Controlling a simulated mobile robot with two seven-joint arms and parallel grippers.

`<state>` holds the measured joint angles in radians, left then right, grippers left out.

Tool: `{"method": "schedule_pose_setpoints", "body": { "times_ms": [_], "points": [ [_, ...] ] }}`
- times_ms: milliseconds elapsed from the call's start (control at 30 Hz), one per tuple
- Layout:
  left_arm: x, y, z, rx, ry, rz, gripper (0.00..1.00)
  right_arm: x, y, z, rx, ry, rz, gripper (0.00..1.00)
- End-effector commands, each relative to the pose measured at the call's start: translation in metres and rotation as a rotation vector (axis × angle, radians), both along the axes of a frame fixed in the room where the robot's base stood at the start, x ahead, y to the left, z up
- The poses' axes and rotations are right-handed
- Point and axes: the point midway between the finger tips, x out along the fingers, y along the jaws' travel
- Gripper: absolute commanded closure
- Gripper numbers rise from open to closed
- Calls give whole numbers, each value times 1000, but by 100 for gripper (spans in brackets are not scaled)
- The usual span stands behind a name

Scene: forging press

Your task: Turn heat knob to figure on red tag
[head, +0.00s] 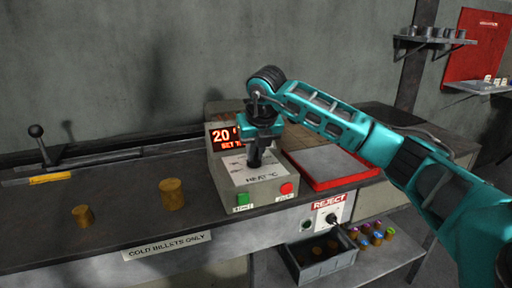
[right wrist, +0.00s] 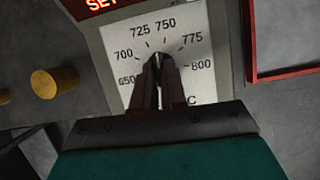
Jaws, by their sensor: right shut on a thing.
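The heat control box (head: 232,190) stands on the bench, with a white dial face marked HEAT °C. In the right wrist view the dial (right wrist: 199,22) has ticks from about 650 through 700, 725, 750 and 775 to 800. My right gripper (head: 255,160) comes down onto the dial from above. Its fingers (right wrist: 159,72) are shut on the heat knob at the dial centre. A red-lit display (head: 222,136) shows 20 and SET, partly covered by my gripper. No red tag with a readable figure shows. My left gripper is out of view.
Green (head: 242,199) and red (head: 287,188) buttons sit on the box front. A red-rimmed tray (head: 328,184) lies close right. Two billets (head: 172,194) stand left. A REJECT panel (head: 341,203) and a grey bin (head: 290,266) are lower right. A red board (head: 470,60) hangs upper right.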

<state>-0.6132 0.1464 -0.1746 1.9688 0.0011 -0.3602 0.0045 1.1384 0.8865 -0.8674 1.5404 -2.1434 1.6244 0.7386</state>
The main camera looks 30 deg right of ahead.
Motion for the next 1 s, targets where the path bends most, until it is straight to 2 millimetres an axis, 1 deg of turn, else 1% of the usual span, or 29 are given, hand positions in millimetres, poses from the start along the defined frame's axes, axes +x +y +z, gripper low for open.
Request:
{"method": "schedule_pose_setpoints", "body": {
  "times_ms": [200, 400, 700, 1000],
  "points": [
    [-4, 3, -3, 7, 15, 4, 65, 1, 2, 1, 1, -2, -150, 100],
    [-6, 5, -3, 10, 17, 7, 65, 1, 2, 1, 1, -2, -244, 100],
    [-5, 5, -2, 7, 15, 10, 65, 2, 3, 0, 0, -1, -300, 100],
    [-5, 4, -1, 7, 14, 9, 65, 2, 2, 0, 1, -1, -300, 100]
  ]
}}
